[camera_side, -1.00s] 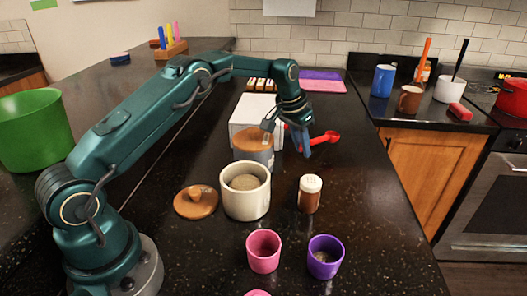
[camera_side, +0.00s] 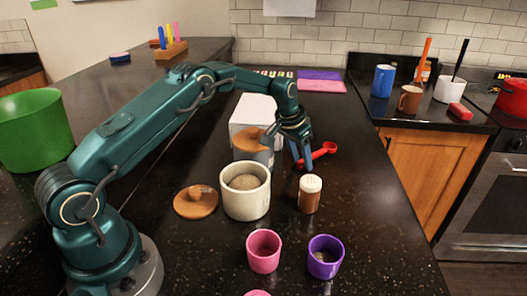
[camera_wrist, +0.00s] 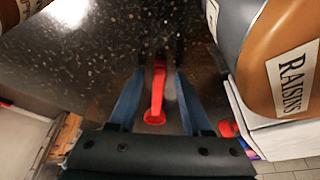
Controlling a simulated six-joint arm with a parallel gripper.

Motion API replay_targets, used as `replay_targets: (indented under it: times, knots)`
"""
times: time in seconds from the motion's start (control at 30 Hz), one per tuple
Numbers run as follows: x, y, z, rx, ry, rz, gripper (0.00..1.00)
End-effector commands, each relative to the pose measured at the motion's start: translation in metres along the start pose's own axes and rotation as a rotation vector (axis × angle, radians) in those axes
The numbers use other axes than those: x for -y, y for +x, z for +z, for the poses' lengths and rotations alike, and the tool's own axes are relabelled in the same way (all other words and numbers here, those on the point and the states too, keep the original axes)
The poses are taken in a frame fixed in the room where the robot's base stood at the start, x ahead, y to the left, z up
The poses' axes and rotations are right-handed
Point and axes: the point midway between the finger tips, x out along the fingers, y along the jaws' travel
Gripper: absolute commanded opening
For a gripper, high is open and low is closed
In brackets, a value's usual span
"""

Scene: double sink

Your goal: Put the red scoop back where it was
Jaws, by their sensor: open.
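The red scoop (camera_side: 322,152) lies on the dark counter, to the right of the raisins canister, with its round end toward the right. In the wrist view its red body (camera_wrist: 158,92) lies between the two blue fingers, with a gap on each side. My gripper (camera_side: 302,164) points down at the scoop's left end in the side view. It also shows in the wrist view (camera_wrist: 158,78), open around the scoop. The fingers partly hide the scoop's left end in the side view.
The wooden-lidded raisins canister (camera_wrist: 285,60) stands close beside my gripper, by a white box (camera_side: 254,109). An open cream canister (camera_side: 246,191), its lid (camera_side: 195,202), a shaker (camera_side: 310,194), a pink cup (camera_side: 263,251) and a purple cup (camera_side: 325,257) stand nearer. Counter right of the scoop is clear.

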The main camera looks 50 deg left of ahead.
Motion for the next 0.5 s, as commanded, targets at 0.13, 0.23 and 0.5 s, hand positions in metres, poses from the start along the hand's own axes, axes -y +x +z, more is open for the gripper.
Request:
replay_targets:
  times: [0.13,0.23,0.5]
  knots:
    - [0.000,-0.005,-0.001,-0.001,0.000,0.000,0.49]
    - [0.000,-0.016,-0.002,-0.002,0.000,-0.001,0.49]
    - [0.000,-0.066,-0.002,-0.006,0.000,-0.001,0.49]
